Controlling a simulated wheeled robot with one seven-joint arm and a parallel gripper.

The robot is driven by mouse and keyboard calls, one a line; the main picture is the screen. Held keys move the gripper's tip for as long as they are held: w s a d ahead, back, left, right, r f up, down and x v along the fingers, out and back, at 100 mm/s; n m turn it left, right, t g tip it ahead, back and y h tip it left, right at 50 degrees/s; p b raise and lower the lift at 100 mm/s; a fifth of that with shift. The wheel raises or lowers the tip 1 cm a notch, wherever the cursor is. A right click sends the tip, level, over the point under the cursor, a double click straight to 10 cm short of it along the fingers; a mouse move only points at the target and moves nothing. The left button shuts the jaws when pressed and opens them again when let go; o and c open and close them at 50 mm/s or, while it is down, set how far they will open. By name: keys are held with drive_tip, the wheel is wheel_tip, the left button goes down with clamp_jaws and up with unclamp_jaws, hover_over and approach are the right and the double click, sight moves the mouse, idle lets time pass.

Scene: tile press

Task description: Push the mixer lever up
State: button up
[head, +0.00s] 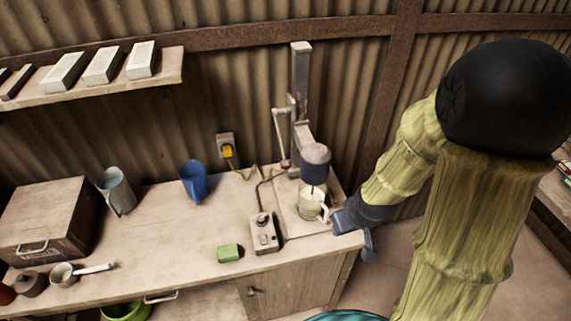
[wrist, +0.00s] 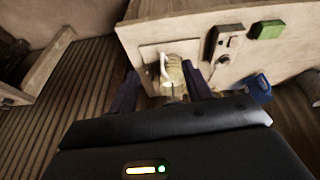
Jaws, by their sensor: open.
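The mixer (head: 300,90) is a tall grey stand with a dark purple motor head (head: 315,163) on the worktop's right end. Its lever (head: 280,135) is a thin pale bar on the left of the column, hanging down to a small knob. A cream cup (head: 311,204) stands under the head; it also shows in the wrist view (wrist: 175,76). My gripper (head: 355,234) is open and empty, right of the cup at the worktop's right edge, apart from the lever. Its two dark fingers also show in the wrist view (wrist: 162,85).
A switch box (head: 263,234) with a cable stands left of the mixer, a green block (head: 230,253) beside it. A blue jug (head: 193,181), grey jug (head: 117,191) and wooden box (head: 45,222) stand farther left. The worktop (head: 165,250) is clear in its middle.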

drive_tip(key=w+a+f+n+t+y+p, duration=0.35)
drive_tip(key=a+f+n+y, duration=0.35)
drive_tip(key=a, duration=0.5)
drive_tip(key=r+m+t+h, duration=0.1)
drive_tip(key=m+t, duration=0.1)
drive_tip(key=t, duration=0.1)
drive_tip(key=w+r+m+t+p, duration=0.1)
drive_tip(key=r+m+t, duration=0.1)
drive_tip(key=m+t, duration=0.1)
drive_tip(key=r+m+t+h, duration=0.1)
drive_tip(key=r+m+t, duration=0.1)
drive_tip(key=t, duration=0.2)
drive_tip(key=shift+w+d+m+h+p, duration=0.2)
drive_tip(key=shift+d+m+h+p, duration=0.1)
drive_tip(key=shift+m, duration=0.1)
drive_tip(key=shift+w+a+f, duration=0.1)
